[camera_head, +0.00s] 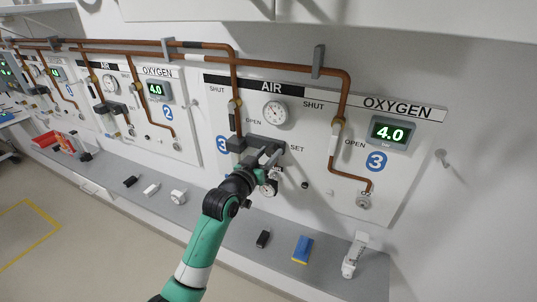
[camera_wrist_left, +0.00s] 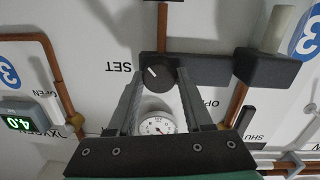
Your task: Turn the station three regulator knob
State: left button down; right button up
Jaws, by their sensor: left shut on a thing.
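Station three's dark regulator block (camera_head: 266,143) is on the AIR side of the panel, beside the SET label; it also shows in the left wrist view (camera_wrist_left: 205,68). Its round black regulator knob (camera_wrist_left: 160,79) carries a white pointer mark and lies between my fingertips in the left wrist view. My left gripper (camera_head: 272,160) reaches up to the regulator and is shut on the knob, one finger on each side of it (camera_wrist_left: 158,80). The gripper mostly hides the knob in the head view. A white dial gauge (camera_wrist_left: 157,124) shows between the fingers. My right gripper is not in view.
Copper pipes (camera_head: 346,95) and an oxygen display reading 4.0 (camera_head: 390,133) are on the same panel. The grey shelf (camera_head: 220,226) below holds a blue-yellow block (camera_head: 302,249), a black item (camera_head: 263,239) and a white flowmeter-like piece (camera_head: 354,254). Station two (camera_head: 150,110) is to the left.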

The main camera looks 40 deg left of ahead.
pick_arm(q)
jog(key=shift+m, duration=2.1)
jog(key=shift+c, duration=1.5)
grip_release()
jog(key=shift+d, duration=0.1)
jog(key=p+v, duration=0.1)
jog(key=v, duration=1)
jog(key=shift+s, duration=0.25)
